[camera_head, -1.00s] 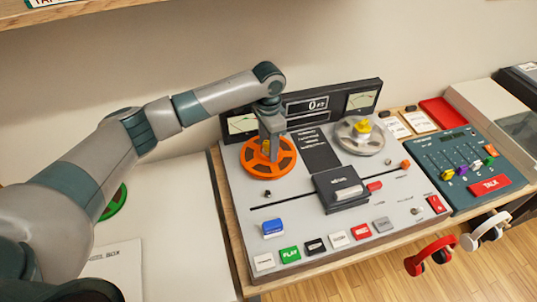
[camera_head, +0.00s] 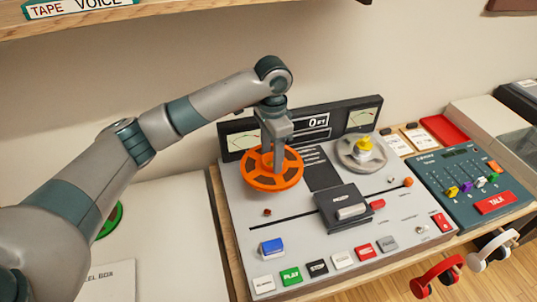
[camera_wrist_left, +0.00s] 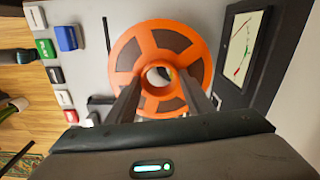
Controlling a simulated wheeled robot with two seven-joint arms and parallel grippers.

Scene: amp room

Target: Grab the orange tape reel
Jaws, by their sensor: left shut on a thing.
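The orange tape reel (camera_head: 262,182) is at the left spindle of the tape deck (camera_head: 238,221). My left gripper (camera_head: 272,160) points down into it and is shut on its hub. In the left wrist view the reel (camera_wrist_left: 146,45) is face-on, with one finger on each side of its central ring. The reel looks slightly above the deck, but the gap beneath it is hidden. My right gripper is not in view.
A grey reel with a yellow hub (camera_head: 364,145) sits on the right spindle. A dark head block (camera_head: 342,208) and several coloured buttons are in front. A mixer panel (camera_head: 470,180) stands to the right. Red headphones (camera_head: 437,275) hang at the front edge. A shelf is overhead.

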